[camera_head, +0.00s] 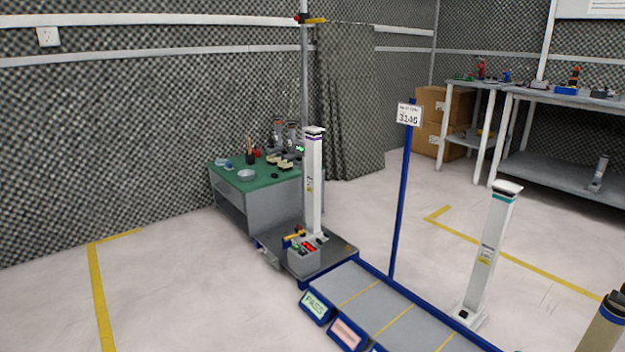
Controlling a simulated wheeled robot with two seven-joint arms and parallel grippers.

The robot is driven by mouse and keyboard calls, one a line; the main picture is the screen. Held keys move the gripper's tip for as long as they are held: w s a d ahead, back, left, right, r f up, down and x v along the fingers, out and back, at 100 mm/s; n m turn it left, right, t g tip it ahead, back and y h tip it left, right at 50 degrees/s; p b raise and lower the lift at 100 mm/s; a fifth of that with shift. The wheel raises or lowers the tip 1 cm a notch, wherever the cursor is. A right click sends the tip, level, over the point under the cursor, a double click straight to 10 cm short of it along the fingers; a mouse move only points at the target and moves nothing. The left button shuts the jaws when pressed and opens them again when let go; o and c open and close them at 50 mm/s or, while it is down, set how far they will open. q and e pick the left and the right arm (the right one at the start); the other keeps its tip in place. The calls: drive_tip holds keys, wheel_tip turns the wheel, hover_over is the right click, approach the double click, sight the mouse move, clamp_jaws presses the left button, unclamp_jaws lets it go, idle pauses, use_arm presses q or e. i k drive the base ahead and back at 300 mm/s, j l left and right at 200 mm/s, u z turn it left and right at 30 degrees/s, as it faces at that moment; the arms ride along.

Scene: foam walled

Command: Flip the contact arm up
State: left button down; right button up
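A white upright column (314,190) with a dark top stands on a dark platform (325,263) near the middle. At its foot sits a small grey box (303,259) with red and green parts on top. A small yellow part (293,235) lies just behind the box. I cannot tell for certain which part is the contact arm, or whether it is up or down; it is too small to make out.
A green-topped bench (247,176) with small items stands behind the column. A blue-edged grey track (375,300) runs toward the lower right, beside a blue signpost (402,190) and a second white column (487,255). The floor at left is open, with yellow tape (98,285).

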sight(297, 229)
drive_tip(key=i+j+z, duration=0.3)
drive_tip(key=i+j, duration=0.65)
drive_tip(key=i, duration=0.5)
drive_tip(key=i+j+z, duration=0.3)
drive_tip(key=i+j, duration=1)
